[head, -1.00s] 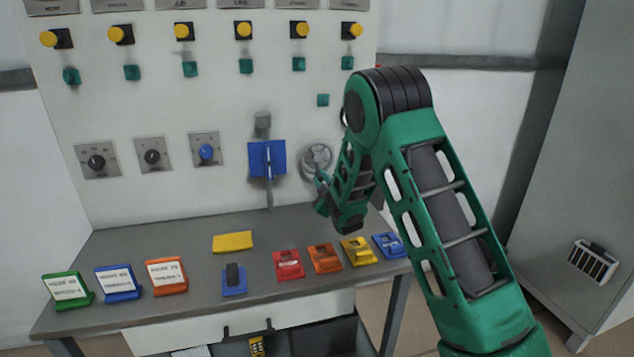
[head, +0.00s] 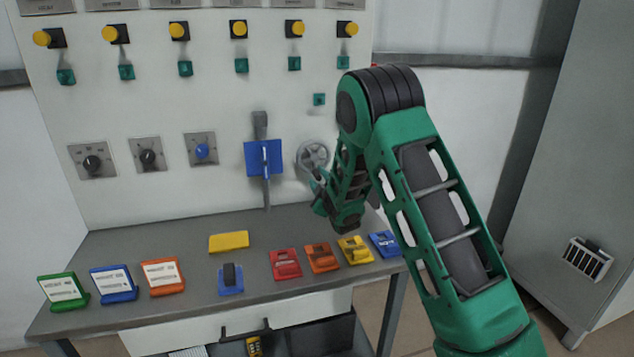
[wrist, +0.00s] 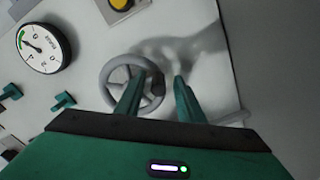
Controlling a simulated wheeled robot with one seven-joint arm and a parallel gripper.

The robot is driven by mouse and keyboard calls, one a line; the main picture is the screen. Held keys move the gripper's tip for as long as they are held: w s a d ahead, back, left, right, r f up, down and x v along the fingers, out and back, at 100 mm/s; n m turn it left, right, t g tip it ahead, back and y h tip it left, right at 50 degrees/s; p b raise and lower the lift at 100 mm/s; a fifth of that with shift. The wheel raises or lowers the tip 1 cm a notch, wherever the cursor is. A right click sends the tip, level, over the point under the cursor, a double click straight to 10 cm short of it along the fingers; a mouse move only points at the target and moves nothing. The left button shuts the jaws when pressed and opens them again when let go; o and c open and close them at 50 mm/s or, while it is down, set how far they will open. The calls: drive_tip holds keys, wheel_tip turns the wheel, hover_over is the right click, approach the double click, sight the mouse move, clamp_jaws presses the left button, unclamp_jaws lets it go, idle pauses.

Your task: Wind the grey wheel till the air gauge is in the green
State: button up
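The grey wheel (head: 312,153) is on the upright panel, right of a blue switch plate, partly hidden by my arm in the head view. It also shows in the wrist view (wrist: 112,78), with a dark knob (wrist: 158,84) on its rim side. My gripper (wrist: 157,88) is open, one finger over the wheel and the other to its right; the knob appears between them, apart from the right finger. The air gauge (wrist: 44,48) is round and white, with a green arc at its upper left. Its needle points toward that side; whether it lies in the green is too small to tell.
A workbench (head: 200,222) below the panel carries several coloured blocks and cards. Yellow buttons (head: 239,29), green switches and dials (head: 148,156) stick out of the panel. A grey cabinet (head: 575,150) stands at the right.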

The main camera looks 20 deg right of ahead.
drive_tip(key=shift+s, duration=0.15)
drive_tip(key=s, duration=1)
drive_tip(key=shift+s+d, duration=0.15)
